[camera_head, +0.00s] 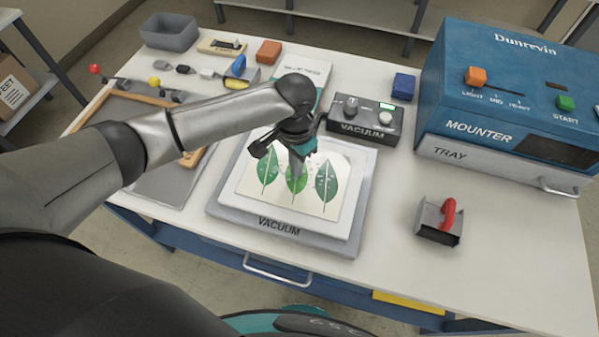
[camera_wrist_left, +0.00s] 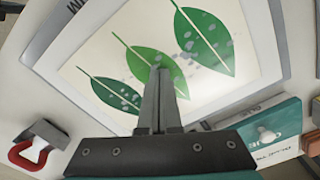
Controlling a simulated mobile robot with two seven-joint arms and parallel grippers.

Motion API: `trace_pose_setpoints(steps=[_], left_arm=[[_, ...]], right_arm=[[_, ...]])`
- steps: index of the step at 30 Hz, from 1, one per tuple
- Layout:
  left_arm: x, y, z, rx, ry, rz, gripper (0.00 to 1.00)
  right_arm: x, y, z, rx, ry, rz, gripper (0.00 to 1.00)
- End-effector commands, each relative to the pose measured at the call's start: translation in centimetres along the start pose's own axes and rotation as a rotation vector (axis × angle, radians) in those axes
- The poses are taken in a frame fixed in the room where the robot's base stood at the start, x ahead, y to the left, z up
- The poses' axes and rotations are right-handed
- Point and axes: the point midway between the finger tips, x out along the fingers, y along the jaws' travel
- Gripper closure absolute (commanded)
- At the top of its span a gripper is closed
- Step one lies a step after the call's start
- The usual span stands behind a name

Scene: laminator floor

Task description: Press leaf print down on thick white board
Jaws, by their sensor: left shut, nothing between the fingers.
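The leaf print (camera_head: 312,205) is a cream sheet with three green leaves, lying on the thick white board (camera_head: 234,208) on the grey vacuum plate (camera_head: 222,215). The print also shows in the left wrist view (camera_wrist_left: 100,58), with pale spots scattered over the leaves. My left gripper (camera_head: 298,178) is shut and empty, pointing down over the middle leaf. In the left wrist view its fingertips (camera_wrist_left: 160,75) are over the print by the middle leaf; I cannot tell if they touch it. My right gripper is not in view.
The vacuum control box (camera_head: 365,122) stands behind the plate. The blue mounter (camera_head: 510,85) with its tray (camera_head: 480,165) is at the right. A red-handled tool (camera_head: 440,220) sits in front of it. Several small tools and a wooden frame lie at the left.

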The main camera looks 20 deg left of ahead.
Motion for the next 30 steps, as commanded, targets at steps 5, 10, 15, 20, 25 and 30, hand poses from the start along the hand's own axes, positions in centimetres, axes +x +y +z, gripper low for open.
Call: trace_pose_setpoints(steps=[5,10,15,20,25,30], left_arm=[[0.01,0.02,0.02,0.000,0.000,0.000,1.00],[0.01,0.03,0.03,0.000,-0.001,0.001,1.00],[0.03,0.04,0.02,0.001,0.000,0.001,1.00],[0.07,0.06,0.03,0.001,0.000,0.001,1.00],[0.11,0.06,0.04,0.001,-0.001,0.001,1.00],[0.16,0.05,0.06,0.001,-0.001,0.001,1.00]], right_arm=[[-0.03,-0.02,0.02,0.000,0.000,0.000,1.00],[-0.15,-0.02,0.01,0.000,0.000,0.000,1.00],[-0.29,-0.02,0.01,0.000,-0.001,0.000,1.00],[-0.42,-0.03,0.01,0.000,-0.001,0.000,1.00],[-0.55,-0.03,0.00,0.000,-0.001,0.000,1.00],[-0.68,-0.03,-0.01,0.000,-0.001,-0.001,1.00]])
